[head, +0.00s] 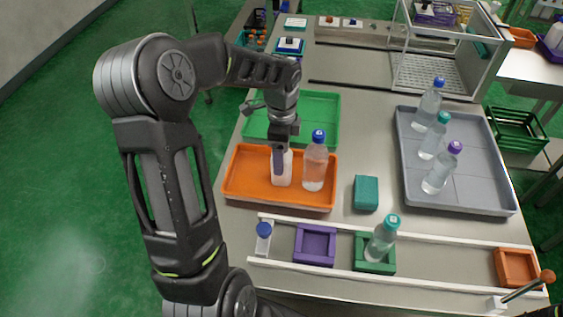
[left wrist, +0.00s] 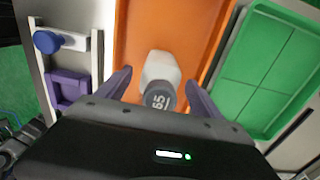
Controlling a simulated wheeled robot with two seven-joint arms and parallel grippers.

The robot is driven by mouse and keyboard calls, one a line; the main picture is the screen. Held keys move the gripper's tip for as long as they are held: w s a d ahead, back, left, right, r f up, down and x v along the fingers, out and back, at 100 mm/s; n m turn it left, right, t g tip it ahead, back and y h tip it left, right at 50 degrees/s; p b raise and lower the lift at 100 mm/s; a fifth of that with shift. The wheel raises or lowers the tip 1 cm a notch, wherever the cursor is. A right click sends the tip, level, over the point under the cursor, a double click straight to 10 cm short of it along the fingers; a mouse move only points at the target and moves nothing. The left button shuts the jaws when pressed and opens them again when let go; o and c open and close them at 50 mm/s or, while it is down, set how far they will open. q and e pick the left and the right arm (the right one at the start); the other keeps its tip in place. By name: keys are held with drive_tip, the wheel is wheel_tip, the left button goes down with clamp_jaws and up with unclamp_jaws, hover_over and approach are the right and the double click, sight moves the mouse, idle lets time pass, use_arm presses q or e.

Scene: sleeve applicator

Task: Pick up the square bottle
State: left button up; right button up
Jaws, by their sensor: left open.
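A white square-looking bottle (head: 283,180) stands in the orange tray (head: 237,187), partly hidden by my left gripper in the head view. In the left wrist view the white bottle (left wrist: 162,68) has a grey cap with printed digits. My left gripper (head: 280,160) points down at it from above. Its two fingers are spread on either side of the cap in the left wrist view, with the jaws (left wrist: 158,80) open. I cannot tell whether they touch the bottle. A clear bottle with a blue cap (head: 315,164) stands close to the right of it. My right gripper is not in view.
A green tray (head: 322,104) lies behind the orange one. A grey tray (head: 482,150) with 3 clear bottles is at the right. A teal block (head: 366,193) sits between. In front, a railed track holds a purple holder (head: 315,245) and a teal-capped bottle (head: 382,240) in a green holder.

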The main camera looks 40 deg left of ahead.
use_arm(q)
drive_tip(key=shift+f, duration=0.1)
drive_tip(key=shift+c, duration=0.6)
clamp_jaws()
idle(0.6)
